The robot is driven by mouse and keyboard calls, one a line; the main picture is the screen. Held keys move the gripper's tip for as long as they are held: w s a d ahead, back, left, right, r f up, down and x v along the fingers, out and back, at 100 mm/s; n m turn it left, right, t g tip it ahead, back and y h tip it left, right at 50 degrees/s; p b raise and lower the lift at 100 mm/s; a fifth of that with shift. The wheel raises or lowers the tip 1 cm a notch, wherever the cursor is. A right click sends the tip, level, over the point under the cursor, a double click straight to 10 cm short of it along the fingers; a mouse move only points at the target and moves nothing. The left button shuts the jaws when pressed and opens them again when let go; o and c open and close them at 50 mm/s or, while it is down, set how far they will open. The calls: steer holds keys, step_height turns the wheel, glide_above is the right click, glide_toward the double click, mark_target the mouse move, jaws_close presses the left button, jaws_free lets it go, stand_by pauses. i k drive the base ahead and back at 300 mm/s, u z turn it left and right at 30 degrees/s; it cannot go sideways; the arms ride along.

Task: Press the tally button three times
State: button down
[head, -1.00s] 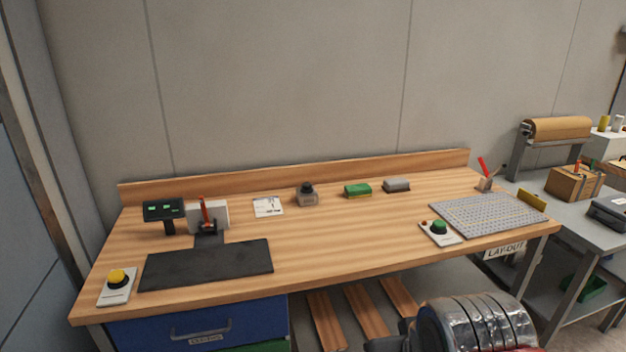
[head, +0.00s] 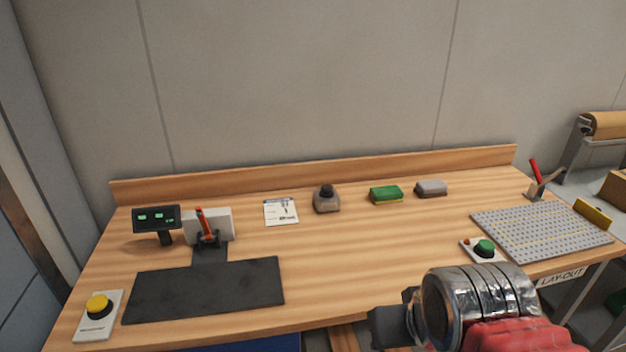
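A yellow push button (head: 98,307) sits on a pale plate at the bench's front left corner. A green push button (head: 485,247) sits on another pale plate at the right, with a small red spot beside it. A small grey block with a black knob (head: 327,199) stands near the back middle. I cannot read which of these is the tally button. My arm reaches in from the lower right, in front of the bench edge. The dark end part of my gripper (head: 392,326) shows there, apart from all the buttons. Its fingers cannot be made out.
A small display with green digits (head: 157,220) stands at the back left beside a red-handled lever (head: 206,227). A black mat (head: 205,290) lies in front. A card, a green sponge, a grey block and a perforated grey plate (head: 540,231) lie further right. The middle of the bench is clear.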

mark_target(326, 189)
steer(key=u, duration=0.55)
steer(key=i, duration=0.95)
steer(key=u, duration=0.65)
